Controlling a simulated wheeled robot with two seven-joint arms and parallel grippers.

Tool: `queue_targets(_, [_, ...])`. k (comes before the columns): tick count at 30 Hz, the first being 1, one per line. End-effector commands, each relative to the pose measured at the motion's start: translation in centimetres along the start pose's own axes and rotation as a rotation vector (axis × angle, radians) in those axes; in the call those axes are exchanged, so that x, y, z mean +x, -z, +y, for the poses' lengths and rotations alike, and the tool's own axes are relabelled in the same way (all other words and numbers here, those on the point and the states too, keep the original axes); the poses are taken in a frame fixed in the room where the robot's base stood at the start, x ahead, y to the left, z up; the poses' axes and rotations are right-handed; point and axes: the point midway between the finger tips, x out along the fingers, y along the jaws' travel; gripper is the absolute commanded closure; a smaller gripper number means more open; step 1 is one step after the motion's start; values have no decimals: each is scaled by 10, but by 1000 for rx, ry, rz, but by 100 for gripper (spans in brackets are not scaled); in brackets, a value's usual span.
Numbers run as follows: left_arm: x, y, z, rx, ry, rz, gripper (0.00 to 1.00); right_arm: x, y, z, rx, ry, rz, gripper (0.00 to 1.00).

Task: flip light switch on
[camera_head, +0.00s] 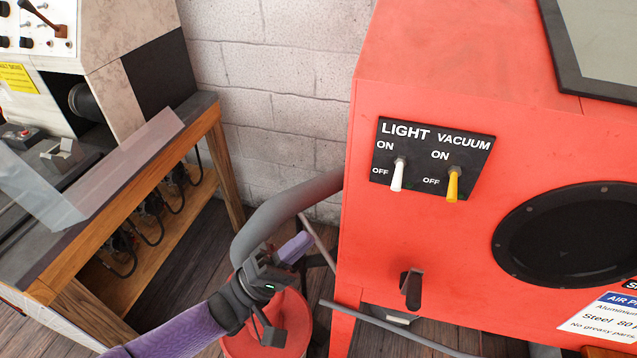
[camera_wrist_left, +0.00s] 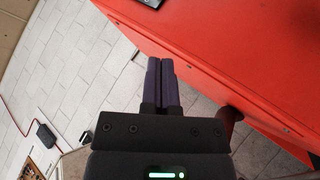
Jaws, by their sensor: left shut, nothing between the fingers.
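The white light switch (camera_head: 397,175) is on a black panel (camera_head: 431,161) on the front of the red cabinet (camera_head: 400,90). Its lever hangs down, pointing to OFF. A yellow vacuum switch (camera_head: 453,184) beside it also points down. My left gripper (camera_head: 300,246) is below and left of the panel, apart from it, in front of the grey hose. In the left wrist view its two dark fingers (camera_wrist_left: 161,80) are together and empty, next to the red cabinet side (camera_wrist_left: 225,60). A bit of a black panel (camera_wrist_left: 150,3) shows at the top edge there. My right gripper is not visible.
A grey hose (camera_head: 285,205) curves behind my left gripper to the cabinet. A red bucket-like container (camera_head: 290,325) stands below it. A black knob (camera_head: 411,288) and a round black port (camera_head: 575,235) are on the cabinet. A wooden bench (camera_head: 130,215) stands left.

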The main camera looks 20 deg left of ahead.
Motion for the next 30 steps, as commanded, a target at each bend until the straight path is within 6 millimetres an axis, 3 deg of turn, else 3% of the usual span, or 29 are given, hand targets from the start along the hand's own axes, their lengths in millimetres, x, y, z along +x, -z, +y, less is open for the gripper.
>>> queue_targets(3, [6, -6, 14, -72, -55, -50, 100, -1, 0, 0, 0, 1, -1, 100])
queue_targets(14, [10, -6, 15, -79, -59, -52, 100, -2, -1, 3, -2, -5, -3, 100])
queue_targets(29, [111, -11, 22, -78, -60, -51, 100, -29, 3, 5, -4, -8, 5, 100])
queue_targets(30, [116, -18, 23, -81, -60, -51, 100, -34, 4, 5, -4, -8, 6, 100])
